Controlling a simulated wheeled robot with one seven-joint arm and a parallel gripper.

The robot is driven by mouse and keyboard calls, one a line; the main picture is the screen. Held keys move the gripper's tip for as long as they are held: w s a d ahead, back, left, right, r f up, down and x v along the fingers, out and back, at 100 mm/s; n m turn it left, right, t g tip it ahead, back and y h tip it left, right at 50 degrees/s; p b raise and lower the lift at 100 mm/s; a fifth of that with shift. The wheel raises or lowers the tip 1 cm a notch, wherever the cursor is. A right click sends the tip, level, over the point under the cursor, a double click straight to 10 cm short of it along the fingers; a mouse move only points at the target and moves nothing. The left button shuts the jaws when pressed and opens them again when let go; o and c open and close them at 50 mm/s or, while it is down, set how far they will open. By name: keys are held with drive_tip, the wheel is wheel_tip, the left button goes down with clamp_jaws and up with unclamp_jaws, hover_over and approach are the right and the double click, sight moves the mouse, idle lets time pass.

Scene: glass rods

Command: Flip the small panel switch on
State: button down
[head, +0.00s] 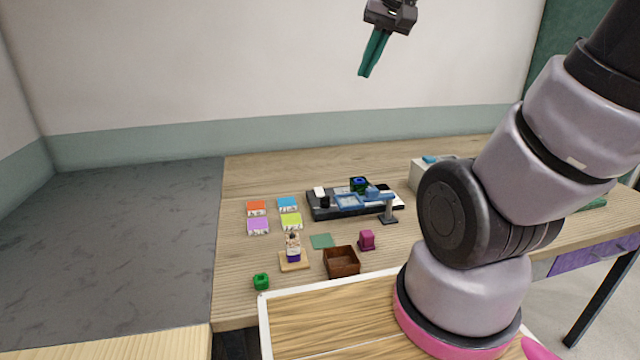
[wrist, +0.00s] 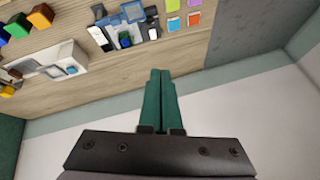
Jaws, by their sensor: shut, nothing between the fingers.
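My gripper (head: 365,73) is raised high above the back of the table, with its green fingers together and nothing between them. In the wrist view its shut fingers (wrist: 161,72) point toward the table's back edge. A pale box (head: 418,176) stands at the back right of the table, partly hidden by my arm. In the wrist view this pale box (wrist: 50,82) shows a dark inset and a small blue part (wrist: 72,70). I cannot tell whether the blue part is the panel switch, or which way any switch is set. My gripper is well apart from the box.
A dark tray (head: 325,214) with blue and black items stands mid-table, beside a dark stand (head: 388,212). Several coloured cards lie left of it. A brown open box (head: 341,262), a magenta block (head: 367,240) and a green piece (head: 261,282) are nearer the front.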

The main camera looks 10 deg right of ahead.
drive_tip(key=w+f+g, duration=0.1)
drive_tip(key=w+f, duration=0.2)
drive_tip(key=w, duration=0.5)
drive_tip(key=n+g+h, duration=0.2)
drive_tip(key=n+g, duration=0.1)
drive_tip(key=n, duration=0.1)
hover_over(320, 189)
drive_tip(key=s, duration=0.2)
wheel_tip(320, 189, down, 23)
drive_tip(key=shift+s+r, duration=0.2)
drive_tip(key=f, duration=0.4)
drive_tip(key=w+f, duration=0.1)
drive_tip(key=f, duration=0.4)
drive_tip(key=w+f, duration=0.1)
drive_tip(key=f, duration=0.3)
drive_tip(key=shift+f, duration=0.25)
drive_tip(key=shift+w+f, duration=0.1)
drive_tip(key=shift+f, duration=0.05)
